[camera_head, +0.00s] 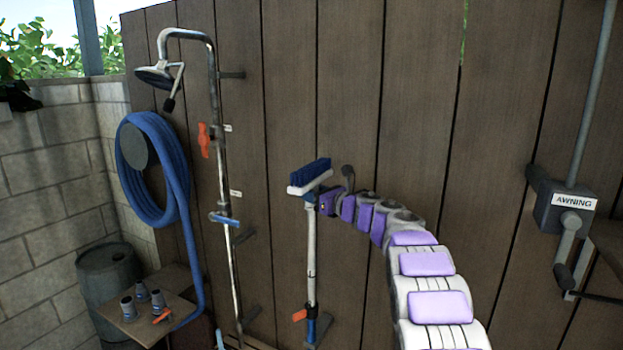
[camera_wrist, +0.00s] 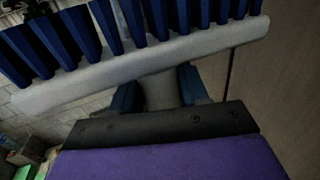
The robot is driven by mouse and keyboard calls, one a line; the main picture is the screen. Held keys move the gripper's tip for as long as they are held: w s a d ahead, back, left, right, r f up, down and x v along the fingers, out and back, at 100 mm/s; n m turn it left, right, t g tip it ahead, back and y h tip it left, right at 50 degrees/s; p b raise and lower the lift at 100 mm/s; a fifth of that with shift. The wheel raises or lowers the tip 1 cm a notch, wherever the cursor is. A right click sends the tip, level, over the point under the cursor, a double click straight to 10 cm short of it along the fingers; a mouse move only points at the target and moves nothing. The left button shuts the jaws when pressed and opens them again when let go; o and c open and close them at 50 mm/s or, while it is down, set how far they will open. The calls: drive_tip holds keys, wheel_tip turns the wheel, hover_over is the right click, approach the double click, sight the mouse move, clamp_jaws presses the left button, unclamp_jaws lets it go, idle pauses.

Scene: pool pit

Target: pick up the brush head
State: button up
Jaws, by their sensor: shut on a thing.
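The brush head (camera_head: 310,178) has blue bristles pointing up on a white bar. It is at the top of a grey pole (camera_head: 311,250) in front of the wooden fence. My gripper (camera_head: 313,198) is at the brush head's underside, at the end of my purple and white arm. In the wrist view, the brush head (camera_wrist: 150,62) fills the top, slightly tilted. There, the two blue fingers of my gripper (camera_wrist: 158,92) are shut on its grey neck, one on each side. I cannot tell whether the head is still joined to the pole.
An orange clamp (camera_head: 299,315) is low on the pole. A shower pipe (camera_head: 217,120) and a coiled blue hose (camera_head: 150,190) are to the left. A small table (camera_head: 150,322) holds several grey fittings beside a barrel (camera_head: 108,275). An awning crank box (camera_head: 566,207) is at right.

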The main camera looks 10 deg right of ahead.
drive_tip(key=shift+r, duration=0.2)
wheel_tip(320, 180, up, 18)
drive_tip(key=p, duration=0.7)
drive_tip(key=shift+f, duration=0.15)
drive_tip(key=shift+p, duration=0.3)
